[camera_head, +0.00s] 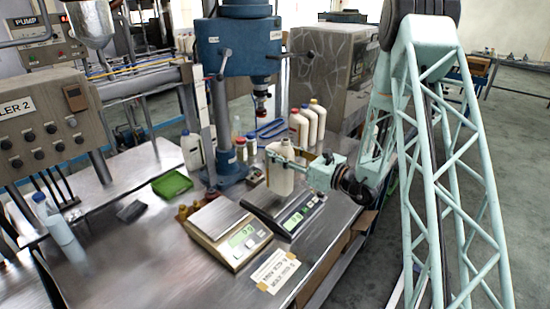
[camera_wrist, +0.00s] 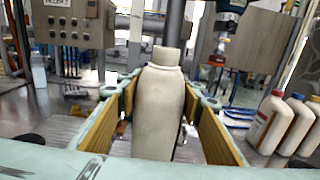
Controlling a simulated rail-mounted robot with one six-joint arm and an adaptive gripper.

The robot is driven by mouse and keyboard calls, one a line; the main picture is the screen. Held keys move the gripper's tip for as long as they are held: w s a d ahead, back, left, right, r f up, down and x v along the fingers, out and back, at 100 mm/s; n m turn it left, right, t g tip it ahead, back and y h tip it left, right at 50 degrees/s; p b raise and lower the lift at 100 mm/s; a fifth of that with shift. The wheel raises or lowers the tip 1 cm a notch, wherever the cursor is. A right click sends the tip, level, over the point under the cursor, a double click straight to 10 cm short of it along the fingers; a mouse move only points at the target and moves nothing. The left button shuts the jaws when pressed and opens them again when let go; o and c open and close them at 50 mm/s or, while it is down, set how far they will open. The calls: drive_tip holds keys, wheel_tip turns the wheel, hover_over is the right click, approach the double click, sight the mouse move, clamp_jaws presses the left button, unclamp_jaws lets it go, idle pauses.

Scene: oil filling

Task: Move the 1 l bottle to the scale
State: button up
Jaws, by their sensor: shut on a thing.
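A cream-white bottle (camera_head: 281,176) is held upright between the fingers of my gripper (camera_head: 292,162). In the wrist view the bottle (camera_wrist: 158,110) stands between the two yellow-padded fingers of my gripper (camera_wrist: 158,100). Two scales sit side by side on the metal table: a light one (camera_head: 214,218) with a green display on the left and a dark one (camera_head: 268,214) on the right. The bottle is over or just behind the back of the dark scale; I cannot tell whether its base touches anything.
The blue drill-press-like machine (camera_head: 236,55) stands behind the scales. Several white bottles with coloured caps (camera_head: 317,120) stand at the back right. A green tray (camera_head: 172,184) and a clear bottle (camera_head: 58,226) are on the left. A paper label (camera_head: 275,271) lies at the front edge.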

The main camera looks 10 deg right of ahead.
drive_tip(key=shift+w+a, duration=0.2)
drive_tip(key=shift+w, duration=0.4)
drive_tip(key=shift+w+a, duration=0.15)
drive_tip(key=shift+w, duration=0.5)
drive_tip(key=shift+w+a+f, duration=0.1)
drive_tip(key=shift+w+f, duration=0.1)
drive_tip(key=shift+w, duration=0.15)
drive_tip(key=shift+f+b, duration=0.3)
drive_tip(key=shift+f, duration=1.5)
drive_tip(key=o, duration=1.6)
drive_tip(key=shift+o, duration=0.2)
drive_tip(key=v, duration=1.2)
